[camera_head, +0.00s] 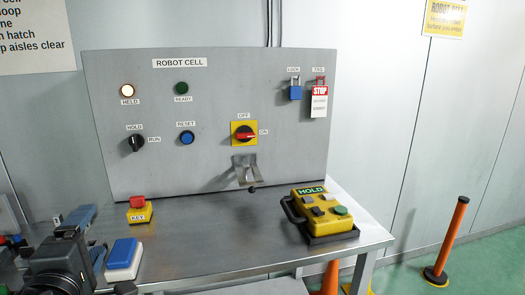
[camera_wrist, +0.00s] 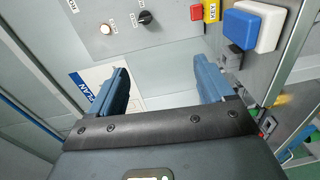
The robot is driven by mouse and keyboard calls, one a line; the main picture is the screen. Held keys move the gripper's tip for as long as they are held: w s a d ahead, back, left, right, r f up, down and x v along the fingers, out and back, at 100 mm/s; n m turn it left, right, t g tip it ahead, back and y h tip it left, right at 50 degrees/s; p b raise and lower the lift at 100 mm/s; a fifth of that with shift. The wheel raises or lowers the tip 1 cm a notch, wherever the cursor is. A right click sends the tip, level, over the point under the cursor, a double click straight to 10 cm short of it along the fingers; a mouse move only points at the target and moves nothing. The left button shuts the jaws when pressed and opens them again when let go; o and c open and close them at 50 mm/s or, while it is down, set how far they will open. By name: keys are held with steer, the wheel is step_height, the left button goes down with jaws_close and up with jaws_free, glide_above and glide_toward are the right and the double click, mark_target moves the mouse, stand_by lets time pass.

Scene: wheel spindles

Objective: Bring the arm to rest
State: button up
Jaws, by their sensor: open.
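My gripper (camera_wrist: 163,88) shows in the wrist view with its two blue fingers well apart and nothing between them. Beyond the fingers are the grey panel's lower left part and a paper marked PLAN (camera_wrist: 95,88). In the head view my dark arm (camera_head: 62,262) is at the lower left, over or beside the bench's left end. It is left of the blue and white box (camera_head: 123,259); the exact gap cannot be told. That box also shows at the upper right of the wrist view (camera_wrist: 252,26).
The ROBOT CELL panel (camera_head: 215,110) stands behind the metal bench (camera_head: 225,250); its HELD lamp (camera_head: 127,91) is lit. A red-topped yellow KEY box (camera_head: 139,211) and a yellow pendant (camera_head: 320,212) are on the bench. An orange post (camera_head: 450,238) stands right. The bench middle is clear.

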steer(key=s+d+f+m+g, duration=0.2)
steer(key=s+d+f+m, duration=0.35)
steer(key=d+f, duration=0.7)
steer(key=s+d+f+m+g, duration=0.2)
steer(key=s+d+f, duration=0.6)
steer(key=d+f, duration=0.4)
steer(key=s+d+r+m, duration=0.2)
steer(key=s+d+m, duration=0.4)
steer(key=s+d, duration=0.7)
steer(key=s+d+r+m+t+h, duration=0.2)
steer(key=s+d+r+m+h, duration=0.2)
steer(key=s+d+r+m, duration=0.3)
steer(key=s+d+r, duration=0.4)
steer(key=s+d, duration=0.1)
steer(key=d, duration=0.1)
steer(key=shift+s+d+h, duration=0.15)
steer(key=shift+d+h, duration=0.05)
steer(key=shift+h, duration=0.1)
